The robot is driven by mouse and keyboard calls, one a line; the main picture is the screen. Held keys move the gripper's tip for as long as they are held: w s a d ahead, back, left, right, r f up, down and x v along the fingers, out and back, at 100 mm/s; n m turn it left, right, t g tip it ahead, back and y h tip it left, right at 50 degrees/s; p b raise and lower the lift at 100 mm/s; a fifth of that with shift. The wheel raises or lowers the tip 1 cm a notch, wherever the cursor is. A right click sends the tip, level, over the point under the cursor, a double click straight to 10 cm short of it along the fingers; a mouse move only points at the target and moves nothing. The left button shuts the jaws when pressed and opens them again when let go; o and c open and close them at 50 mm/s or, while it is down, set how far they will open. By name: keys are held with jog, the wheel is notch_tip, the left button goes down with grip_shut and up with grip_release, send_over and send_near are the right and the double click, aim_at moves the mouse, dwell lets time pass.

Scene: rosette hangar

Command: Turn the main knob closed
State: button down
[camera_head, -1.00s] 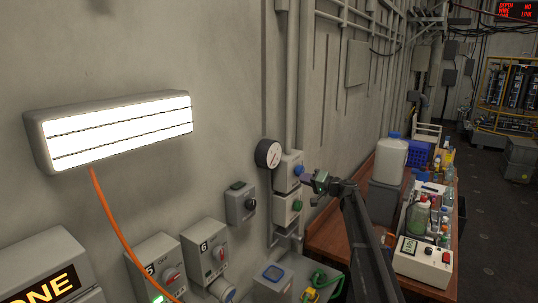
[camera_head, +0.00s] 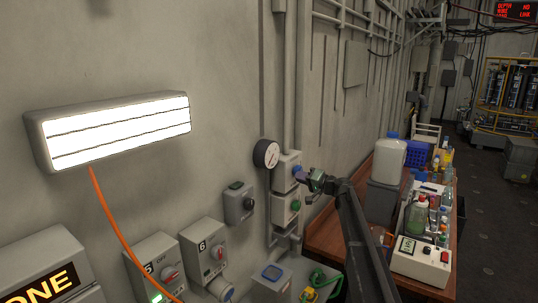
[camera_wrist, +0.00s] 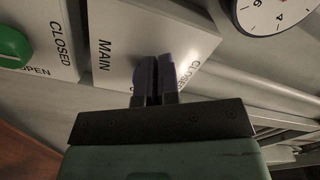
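The main knob (camera_head: 297,170) is blue and sits on the upper grey box (camera_head: 283,164) on the wall. My gripper (camera_head: 303,176) is at it, reaching in from the right. In the wrist view the box face (camera_wrist: 112,62) carries the words MAIN and CLOSED, turned sideways. My gripper's two dark fingers (camera_wrist: 158,72) are close together with a narrow gap, up against that face. They look shut on the knob's grip, but the fingers hide most of the knob, so its pointer direction cannot be read.
A lower box with a green knob (camera_head: 294,205) is just below. A round gauge (camera_head: 266,153) hangs at the upper left. A wooden bench (camera_head: 325,232) with a white jug (camera_head: 390,155) and bottles stands right of my arm. Switch boxes (camera_head: 204,248) line the wall at left.

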jog(key=shift+w+a+f, duration=0.15)
jog(key=shift+a+f, duration=0.15)
jog(key=shift+f, duration=0.05)
jog(key=shift+w+d+f+b, duration=0.25)
jog(key=shift+w+f+b, duration=0.1)
jog(key=shift+f+b, duration=0.4)
jog(key=shift+r, duration=0.1)
jog(key=shift+s+a+f+b, duration=0.15)
jog(key=shift+s+f+b, duration=0.05)
jog(key=shift+f+b, duration=0.2)
jog(key=shift+s+d+f, duration=0.2)
jog(key=shift+s+d, duration=0.15)
jog(key=shift+s, duration=0.1)
jog(key=v, duration=0.4)
jog(key=shift+w+d+r, duration=0.1)
jog(key=shift+d+r, duration=0.1)
jog(key=shift+d, duration=0.05)
